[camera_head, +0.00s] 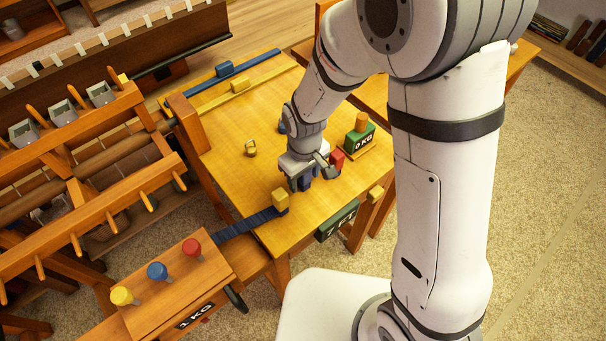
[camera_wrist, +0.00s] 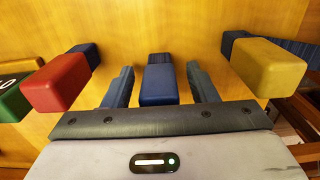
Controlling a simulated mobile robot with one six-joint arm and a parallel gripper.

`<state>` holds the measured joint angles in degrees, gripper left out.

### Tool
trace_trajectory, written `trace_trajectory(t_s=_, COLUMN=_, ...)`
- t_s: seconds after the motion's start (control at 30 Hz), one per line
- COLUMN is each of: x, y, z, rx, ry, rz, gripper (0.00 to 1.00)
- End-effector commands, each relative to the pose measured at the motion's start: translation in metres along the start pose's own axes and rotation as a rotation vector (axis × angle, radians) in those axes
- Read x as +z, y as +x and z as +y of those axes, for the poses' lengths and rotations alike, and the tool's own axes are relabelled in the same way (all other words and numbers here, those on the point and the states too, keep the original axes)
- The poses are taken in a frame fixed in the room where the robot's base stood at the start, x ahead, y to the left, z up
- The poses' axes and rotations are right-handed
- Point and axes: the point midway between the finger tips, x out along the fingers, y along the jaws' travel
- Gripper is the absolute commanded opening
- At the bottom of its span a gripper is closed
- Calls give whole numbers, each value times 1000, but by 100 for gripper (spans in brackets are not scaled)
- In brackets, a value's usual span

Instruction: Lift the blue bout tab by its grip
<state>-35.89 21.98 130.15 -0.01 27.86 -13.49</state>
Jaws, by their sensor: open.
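The blue bout tab (camera_wrist: 158,84) stands on the wooden table, with its blue block-shaped grip facing the wrist camera. My gripper (camera_wrist: 159,72) is open, with one dark finger on each side of the blue grip and small gaps visible on both sides. In the head view my gripper (camera_head: 302,180) is low over the table's front part, and the blue grip (camera_head: 306,185) shows partly below it. A red tab (camera_wrist: 62,83) stands to the left of the fingers and a yellow tab (camera_wrist: 268,67) to the right in the wrist view.
A green 0 KG block (camera_head: 363,140) with an orange knob stands right of my gripper. A small brass weight (camera_head: 251,148) lies on the table (camera_head: 225,135). A loom rack (camera_head: 90,170) is at left. A box (camera_head: 170,290) with coloured knobs is at front left.

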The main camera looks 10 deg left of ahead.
Motion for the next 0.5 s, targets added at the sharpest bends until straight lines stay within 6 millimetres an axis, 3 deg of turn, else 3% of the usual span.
trace_trajectory(t_s=0.07, x=0, y=0, z=0, rx=0, ry=0, rz=0, gripper=52)
trace_trajectory(t_s=0.5, x=0, y=0, z=0, rx=0, ry=-1, rz=0, gripper=16)
